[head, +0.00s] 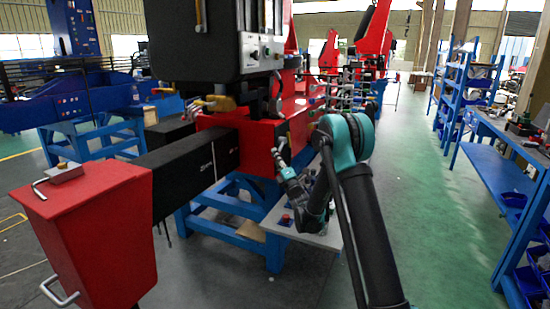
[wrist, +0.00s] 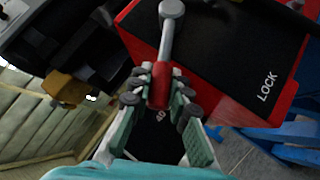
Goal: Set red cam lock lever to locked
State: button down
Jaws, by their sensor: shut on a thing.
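The cam lock lever (wrist: 166,42) shows in the wrist view as a grey rod with a round pivot at the top of the picture and a red grip at its lower end. My gripper (wrist: 160,82) is shut on the red grip, with a finger on either side. The lever lies over a black panel (wrist: 225,55) on a red box. The panel has the word LOCK at its right, away from the lever's grip. Other lettering under the fingers is mostly hidden. In the head view my gripper (head: 281,160) is at the red housing (head: 258,142), and the lever is too small to make out.
A black beam (head: 185,165) with a red end box (head: 90,225) reaches toward the front left. A black control cabinet (head: 205,40) stands above the housing. Blue shelves (head: 470,85) and a workbench (head: 500,150) line the right, with clear green floor between.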

jog(key=shift+w+d+f+n+y, duration=0.1)
jog(key=shift+w+f+n+y, duration=0.1)
jog(key=shift+f+n+y, duration=0.25)
jog(key=shift+w+d+f+n+y, duration=0.15)
jog(key=shift+f+n+y, duration=0.1)
jog(key=shift+n+y, duration=0.4)
jog(key=shift+a+n, duration=0.1)
jog(key=shift+n, duration=0.3)
jog(key=c, duration=1.4)
grip_release()
